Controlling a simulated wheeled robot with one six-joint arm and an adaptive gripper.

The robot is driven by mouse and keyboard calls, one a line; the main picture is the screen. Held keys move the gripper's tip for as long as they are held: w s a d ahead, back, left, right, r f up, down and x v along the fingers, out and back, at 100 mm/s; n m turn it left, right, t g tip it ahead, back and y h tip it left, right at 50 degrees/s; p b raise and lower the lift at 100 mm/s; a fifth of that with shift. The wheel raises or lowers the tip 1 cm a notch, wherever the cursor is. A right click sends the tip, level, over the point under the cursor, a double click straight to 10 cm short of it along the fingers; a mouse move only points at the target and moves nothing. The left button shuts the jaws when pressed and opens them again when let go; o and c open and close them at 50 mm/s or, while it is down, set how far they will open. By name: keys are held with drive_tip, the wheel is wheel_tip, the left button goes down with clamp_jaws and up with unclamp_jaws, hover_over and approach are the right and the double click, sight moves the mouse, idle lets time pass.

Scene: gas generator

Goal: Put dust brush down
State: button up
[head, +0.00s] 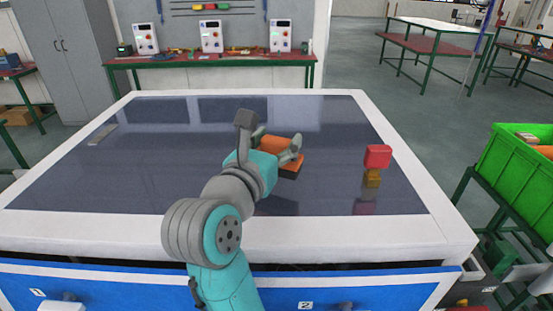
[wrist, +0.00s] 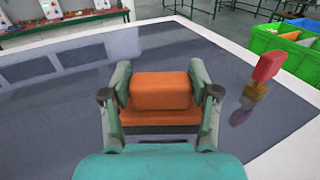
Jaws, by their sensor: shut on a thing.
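The dust brush shows as an orange block (head: 280,148) with a darker orange-brown lower part, just above or on the dark tabletop; I cannot tell whether it touches. In the wrist view the orange block (wrist: 160,91) sits between the two fingers. My gripper (head: 276,143) is shut on it, and the wrist view shows a grey-green finger on each side (wrist: 160,88). The brush's underside is hidden. The dark-topped table (head: 90,170) with a white rim lies beneath my arm.
A red block-shaped thing (head: 377,156) above a yellow-brown part (head: 372,178) stands on the table's right side. A flat grey item (head: 102,134) lies at the far left. A green crate (head: 515,165) stands beyond the right edge. The table's left half is mostly clear.

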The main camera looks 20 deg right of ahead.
drive_tip(key=shift+f, duration=2)
drive_tip(key=o, duration=1.3)
drive_tip(key=shift+f, duration=0.15)
drive_tip(key=shift+r, duration=0.2)
drive_tip(key=v, duration=1.2)
